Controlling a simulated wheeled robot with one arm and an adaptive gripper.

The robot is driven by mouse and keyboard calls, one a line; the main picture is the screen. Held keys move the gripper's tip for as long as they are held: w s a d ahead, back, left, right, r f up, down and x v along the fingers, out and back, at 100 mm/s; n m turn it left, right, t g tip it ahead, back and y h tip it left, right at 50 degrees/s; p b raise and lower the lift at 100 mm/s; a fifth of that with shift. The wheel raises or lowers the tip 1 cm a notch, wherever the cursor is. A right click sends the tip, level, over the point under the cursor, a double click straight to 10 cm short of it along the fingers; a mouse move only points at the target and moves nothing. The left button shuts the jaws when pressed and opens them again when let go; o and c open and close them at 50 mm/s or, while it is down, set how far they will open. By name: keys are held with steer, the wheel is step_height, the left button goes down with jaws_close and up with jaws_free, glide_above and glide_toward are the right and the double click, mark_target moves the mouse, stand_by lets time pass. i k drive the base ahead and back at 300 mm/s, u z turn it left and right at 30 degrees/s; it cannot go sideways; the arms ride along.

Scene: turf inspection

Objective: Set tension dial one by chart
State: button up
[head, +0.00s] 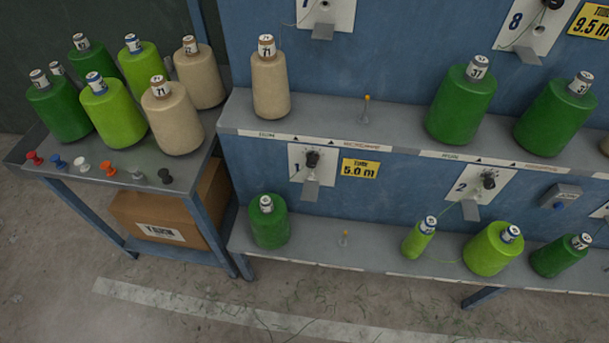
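A small black dial (312,158) sits on a white plate (298,166) on the blue wall, left of the plate marked 2. I cannot read a number on this plate, and the dial's setting is too small to read. A grey metal tab (310,190) sticks out below the dial. A yellow sign reading 5.0 m (360,169) is just right of it. The plate marked 2 (464,187) carries a similar black dial (489,180). I see no tension chart that I can make out. My gripper is not in view.
An upper shelf (330,112) and a lower shelf (370,256) hold green and beige yarn cones. A side table (60,165) at left holds more cones and several coloured pegs. A cardboard box (160,215) is under it.

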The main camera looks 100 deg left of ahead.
mark_target(311, 161)
steer(key=u, duration=0.75)
steer(key=i, duration=0.3)
steer(key=u, duration=2.75)
